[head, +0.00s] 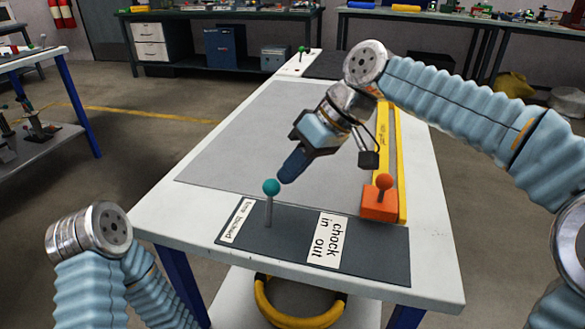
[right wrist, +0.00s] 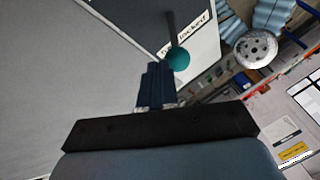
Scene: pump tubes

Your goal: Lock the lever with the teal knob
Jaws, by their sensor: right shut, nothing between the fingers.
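The teal knob (head: 271,187) sits on top of a thin grey lever (head: 268,212) that stands nearly upright on the dark plate (head: 290,255) at the table's near end. A white label (head: 237,221) lies left of the lever. My right gripper (head: 284,178) is shut and empty, its fingertips close to the knob on its upper right side. In the right wrist view the teal knob (right wrist: 179,59) is just beyond the shut fingertips (right wrist: 158,68); I cannot tell whether they touch. My left arm shows at lower left, but its gripper is out of view.
A card reading "chock in out" (head: 327,240) lies on the plate. Right of it stands an orange block with an orange knob (head: 380,199), beside a yellow rail (head: 401,165). A yellow ring (head: 298,312) is below the table edge. The grey mat (head: 240,150) is clear.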

